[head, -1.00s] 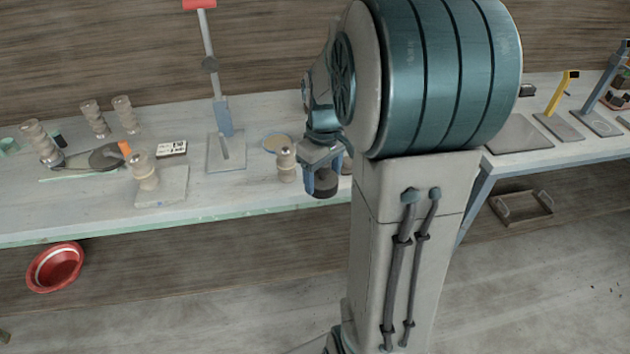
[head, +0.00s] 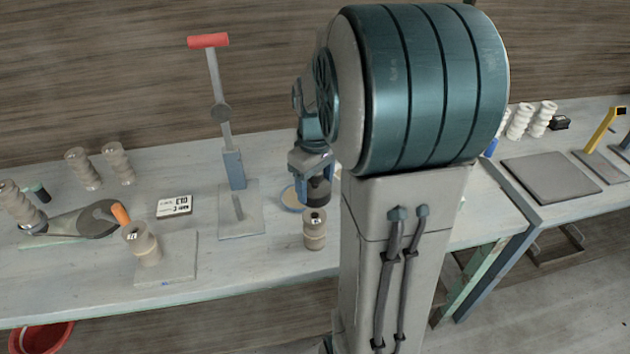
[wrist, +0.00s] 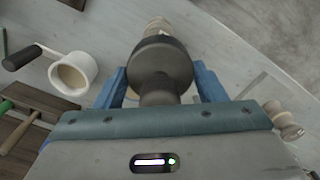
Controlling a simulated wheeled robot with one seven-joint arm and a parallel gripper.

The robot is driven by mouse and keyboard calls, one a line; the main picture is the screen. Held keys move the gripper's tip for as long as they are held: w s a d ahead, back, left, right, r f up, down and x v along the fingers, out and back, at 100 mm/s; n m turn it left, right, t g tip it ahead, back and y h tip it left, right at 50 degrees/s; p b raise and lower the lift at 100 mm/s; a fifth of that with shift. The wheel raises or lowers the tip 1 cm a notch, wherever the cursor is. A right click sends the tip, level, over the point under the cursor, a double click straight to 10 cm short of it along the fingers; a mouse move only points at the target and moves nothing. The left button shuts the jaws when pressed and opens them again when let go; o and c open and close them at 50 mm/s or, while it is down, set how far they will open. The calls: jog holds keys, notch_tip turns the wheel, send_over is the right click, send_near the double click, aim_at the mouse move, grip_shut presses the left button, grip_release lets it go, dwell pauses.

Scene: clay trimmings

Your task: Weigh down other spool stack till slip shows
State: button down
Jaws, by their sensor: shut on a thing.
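My gripper (head: 312,172) is shut on a dark round weight (head: 319,191) and holds it above the bench. In the wrist view the weight (wrist: 160,62) sits between the blue fingers (wrist: 160,85). A tan spool stack (head: 314,232) stands upright on the bench, just below the weight in the head view; the two look apart, but the gap is hard to judge. A pale stack (wrist: 158,25) shows partly behind the weight in the wrist view. Another spool stack (head: 143,246) stands, slightly tilted, on a grey board (head: 180,262) to the left.
More spool stacks (head: 83,168) stand at the back left. A tall red-handled post tool (head: 222,112), a small label box (head: 174,206) and an orange-ended tool (head: 70,222) are on the bench. A red bowl (head: 38,338) is below the bench.

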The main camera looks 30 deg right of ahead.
jog(key=shift+w, duration=0.45)
jog(key=shift+s+d+f+b, duration=0.1)
jog(key=shift+f+b, duration=2.1)
jog(key=shift+f, duration=0.6)
jog(key=shift+f+b, duration=0.5)
jog(key=shift+f, duration=0.1)
jog(key=shift+c, duration=1.2)
grip_release()
jog(key=shift+s+f, duration=0.1)
notch_tip(320, 180, up, 14)
jog(key=shift+f, duration=0.1)
